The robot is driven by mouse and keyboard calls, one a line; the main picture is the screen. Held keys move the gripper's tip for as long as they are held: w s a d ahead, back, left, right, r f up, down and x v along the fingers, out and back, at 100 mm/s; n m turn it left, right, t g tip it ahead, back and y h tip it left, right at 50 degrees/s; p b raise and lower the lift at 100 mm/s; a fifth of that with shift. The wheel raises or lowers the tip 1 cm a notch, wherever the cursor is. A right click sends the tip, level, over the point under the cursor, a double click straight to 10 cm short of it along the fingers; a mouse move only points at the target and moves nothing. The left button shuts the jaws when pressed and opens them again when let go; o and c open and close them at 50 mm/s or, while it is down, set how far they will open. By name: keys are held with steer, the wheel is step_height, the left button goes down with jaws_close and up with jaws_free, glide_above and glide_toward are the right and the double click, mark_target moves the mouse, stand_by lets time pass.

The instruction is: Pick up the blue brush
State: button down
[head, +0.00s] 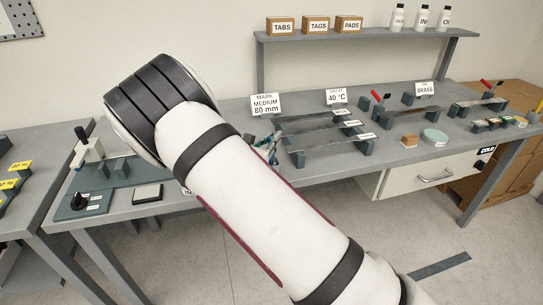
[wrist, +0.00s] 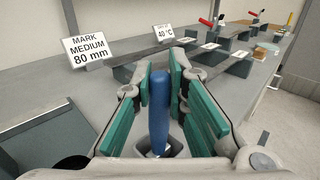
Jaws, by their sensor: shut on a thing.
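The blue brush (wrist: 159,110) stands upright between the green pads of my gripper (wrist: 172,95) in the wrist view. My gripper is shut on its handle. A dark opening of a light-rimmed holder (wrist: 178,148) shows around the brush's lower part; whether the brush touches it I cannot tell. In the head view my arm covers most of the spot, and only a small part of my gripper (head: 268,145) shows past it, at the bench. The brush cannot be made out there.
A sign reading "MARK MEDIUM 80 mm" (wrist: 88,50) stands left of my gripper, and a "40 °C" sign (wrist: 164,34) stands behind. Grey blocks with strips (head: 320,130) fill the bench to the right. A shelf (head: 365,34) with boxes and bottles is above the back.

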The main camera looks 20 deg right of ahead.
steer(key=shift+r, duration=0.1)
step_height(320, 180, up, 10)
steer(key=shift+f, duration=0.1)
stand_by(0.3)
stand_by(2.2)
